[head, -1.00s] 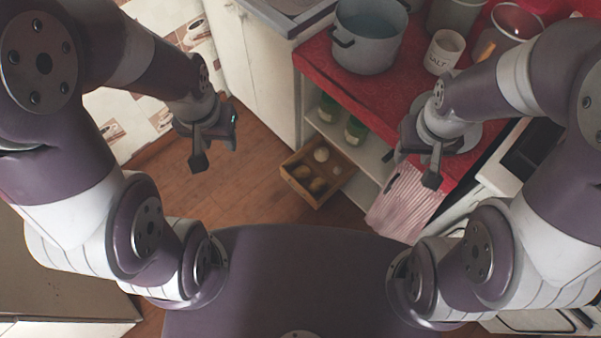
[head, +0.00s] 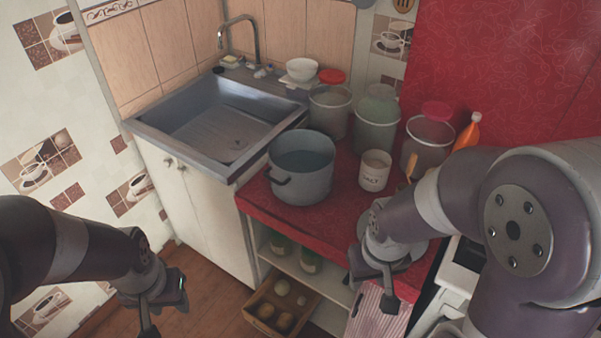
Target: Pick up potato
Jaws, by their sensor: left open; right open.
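Brown potatoes (head: 284,321) lie in the front of a wooden drawer or crate (head: 257,323) low under the red counter, at the bottom middle of the head view. Paler round vegetables (head: 282,287) lie behind them. My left gripper (head: 165,306) is open and empty, to the left of the crate and apart from it. My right gripper (head: 373,291) is open and empty, to the right of the crate, in front of a striped cloth (head: 372,318).
The red counter (head: 337,203) holds a large pot (head: 301,171), a salt jar (head: 374,171), several canisters and an orange bottle (head: 467,132). A sink (head: 216,118) is at left. Wooden floor (head: 212,304) is free left of the crate.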

